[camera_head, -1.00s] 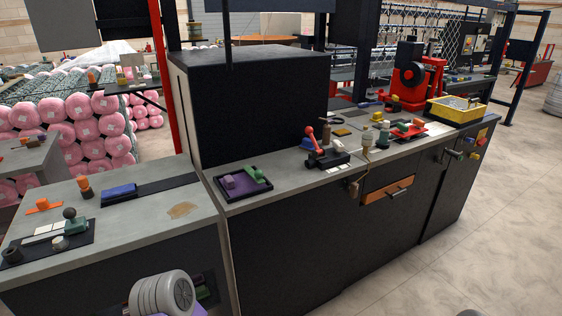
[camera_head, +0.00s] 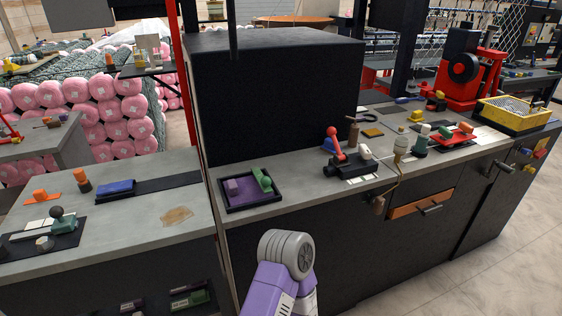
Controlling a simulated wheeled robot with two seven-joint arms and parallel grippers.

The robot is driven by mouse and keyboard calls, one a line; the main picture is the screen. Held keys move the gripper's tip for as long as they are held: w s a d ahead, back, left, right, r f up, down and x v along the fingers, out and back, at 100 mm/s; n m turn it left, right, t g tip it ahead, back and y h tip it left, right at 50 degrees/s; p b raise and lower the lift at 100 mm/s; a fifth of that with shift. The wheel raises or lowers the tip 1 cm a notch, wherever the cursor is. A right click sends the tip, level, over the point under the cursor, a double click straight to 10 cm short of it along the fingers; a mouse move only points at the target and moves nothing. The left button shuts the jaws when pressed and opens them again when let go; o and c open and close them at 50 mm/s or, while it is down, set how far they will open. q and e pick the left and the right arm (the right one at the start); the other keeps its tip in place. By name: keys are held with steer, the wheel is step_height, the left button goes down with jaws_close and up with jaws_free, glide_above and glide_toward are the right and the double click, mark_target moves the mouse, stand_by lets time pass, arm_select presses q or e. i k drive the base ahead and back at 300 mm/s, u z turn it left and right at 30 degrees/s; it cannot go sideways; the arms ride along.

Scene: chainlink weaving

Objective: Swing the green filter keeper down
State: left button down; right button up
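Several green parts show, and I cannot tell which is the filter keeper. A green piece (camera_head: 262,180) lies in a dark tray (camera_head: 225,208) on the middle bench, beside a purple block (camera_head: 233,187). A green block with a dark knob (camera_head: 63,222) sits on a black plate on the left bench. Another green part (camera_head: 191,301) is in the dark recess under the left bench, partly cut off by the frame. A green upright piece (camera_head: 420,142) stands farther right. A purple and grey link of my arm comes in from the bottom; neither gripper is visible.
A red-handled lever device (camera_head: 336,145) stands on the middle bench (camera_head: 300,191). A yellow bin (camera_head: 513,114) and red machine (camera_head: 465,70) are at the right. A tall black box (camera_head: 280,95) stands behind the tray. Clear floor lies at lower right.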

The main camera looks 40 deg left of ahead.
mark_target(265, 181)
steer(key=u, duration=0.45)
steer(key=i, duration=0.55)
steer(key=u, duration=0.6)
